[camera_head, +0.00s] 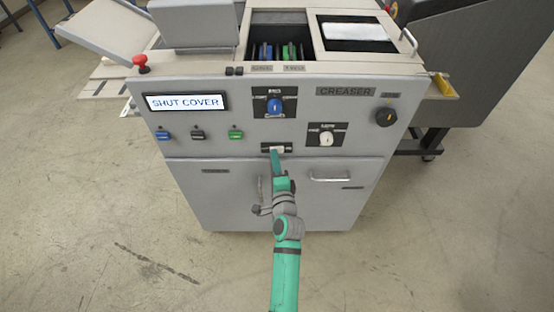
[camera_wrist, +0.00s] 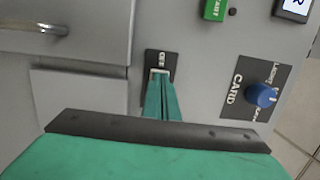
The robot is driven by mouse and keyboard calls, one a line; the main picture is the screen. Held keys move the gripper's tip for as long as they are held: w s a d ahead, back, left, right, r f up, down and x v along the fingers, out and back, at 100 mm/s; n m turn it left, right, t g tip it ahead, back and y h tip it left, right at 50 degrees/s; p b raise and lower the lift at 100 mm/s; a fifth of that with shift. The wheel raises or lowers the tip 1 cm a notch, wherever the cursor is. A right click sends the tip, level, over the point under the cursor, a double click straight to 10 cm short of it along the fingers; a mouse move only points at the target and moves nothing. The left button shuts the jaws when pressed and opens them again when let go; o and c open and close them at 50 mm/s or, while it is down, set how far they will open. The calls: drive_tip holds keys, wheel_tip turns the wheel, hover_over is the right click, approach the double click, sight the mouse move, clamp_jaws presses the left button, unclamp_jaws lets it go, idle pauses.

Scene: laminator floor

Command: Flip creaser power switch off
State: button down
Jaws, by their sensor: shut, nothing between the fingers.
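The creaser (camera_head: 230,108) is a grey cabinet in the middle of the head view. Its power switch (camera_head: 281,149) is a pale rocker on a small black plate, low on the front panel above the doors. My gripper (camera_head: 273,154) is shut and empty, with its green fingertips at the switch's left part. In the wrist view the fingertips (camera_wrist: 160,78) overlap the black switch plate (camera_wrist: 161,57) and hide much of the rocker. I cannot tell if they touch it or which way the rocker is tipped.
A blue knob (camera_head: 275,107), a white knob (camera_head: 326,138) and a black knob (camera_head: 386,117) surround the switch. Blue, black and green (camera_head: 236,134) buttons are at left. A red stop button (camera_head: 141,64) tops the left corner. The display (camera_head: 186,102) reads "SHUT COVER". Door handles are below.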

drive_tip(key=shift+w+a+r, duration=0.2)
drive_tip(key=shift+w+a, duration=0.1)
drive_tip(key=shift+s, duration=0.1)
drive_tip(key=s+d, duration=0.2)
drive_tip(key=s, duration=0.9)
drive_tip(key=shift+f, duration=0.2)
drive_tip(key=shift+s, duration=0.1)
